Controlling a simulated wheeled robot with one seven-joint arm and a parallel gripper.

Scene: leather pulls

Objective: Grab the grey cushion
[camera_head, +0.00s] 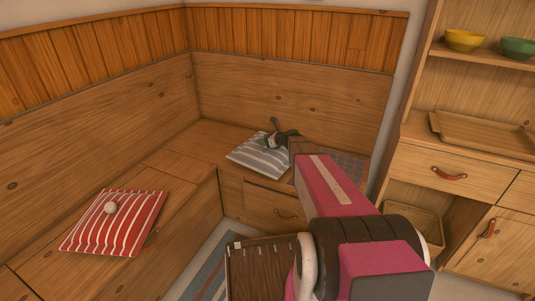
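A grey cushion with white stripes (256,158) lies on the corner bench, in the middle of the head view. My arm reaches in from the lower right, and my gripper (270,138) is at the cushion's far right part, over or against it. The gripper is small and dark here, and I cannot tell whether its fingers are open or shut, or whether they touch the cloth. My gripper and arm hide the cushion's right edge.
A dark checked cloth or cushion (347,166) lies right of my arm. A wooden cabinet (450,165) with bowls and a tray stands at right.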

